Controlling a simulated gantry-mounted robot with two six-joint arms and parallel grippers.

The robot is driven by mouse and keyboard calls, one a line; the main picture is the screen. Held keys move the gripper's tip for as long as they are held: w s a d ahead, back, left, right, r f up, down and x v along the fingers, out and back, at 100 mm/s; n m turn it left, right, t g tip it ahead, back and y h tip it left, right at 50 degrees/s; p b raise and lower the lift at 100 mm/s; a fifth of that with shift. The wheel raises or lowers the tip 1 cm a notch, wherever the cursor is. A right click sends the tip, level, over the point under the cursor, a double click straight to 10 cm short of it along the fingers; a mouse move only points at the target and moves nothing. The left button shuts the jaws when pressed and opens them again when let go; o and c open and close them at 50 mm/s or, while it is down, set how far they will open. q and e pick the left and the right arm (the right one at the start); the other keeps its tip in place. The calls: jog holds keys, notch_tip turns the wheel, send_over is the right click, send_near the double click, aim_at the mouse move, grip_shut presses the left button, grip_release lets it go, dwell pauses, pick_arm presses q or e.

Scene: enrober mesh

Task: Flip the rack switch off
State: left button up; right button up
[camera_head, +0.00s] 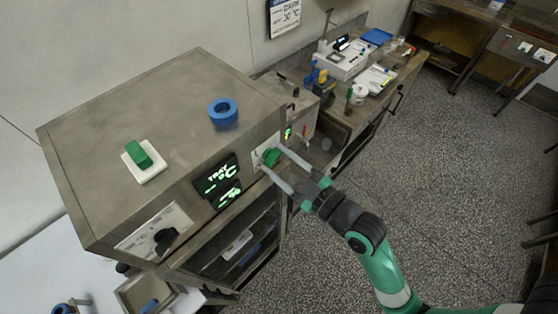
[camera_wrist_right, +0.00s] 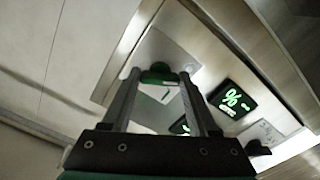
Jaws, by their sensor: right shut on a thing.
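A green switch knob (camera_head: 271,156) sits on a pale plate at the right end of the steel cabinet's front panel. It also shows in the right wrist view (camera_wrist_right: 158,76), on a white plate with a small mark beside it. My right gripper (camera_head: 270,158) reaches the panel from the front right, with one finger on each side of the knob, and is shut on it. In the right wrist view the knob lies between the fingertips (camera_wrist_right: 160,73). The fingers partly hide the plate and its marks. My left gripper is not in view.
The steel cabinet (camera_head: 95,135) carries a blue ring (camera_head: 223,112) and a green block on a white base (camera_head: 145,161) on top. A lit green display (camera_head: 219,181) and a black dial (camera_head: 165,240) share its front. A cluttered bench stands behind; the floor at right is clear.

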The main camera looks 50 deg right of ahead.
jog(key=o, duration=1.4)
jog(key=s+p, duration=0.1)
jog(key=s, duration=0.6)
jog(key=s+p, duration=0.1)
jog(key=s, duration=0.3)
jog(key=shift+s+a+p, duration=0.3)
jog(key=shift+a+p, duration=0.05)
jog(key=shift+a, duration=0.05)
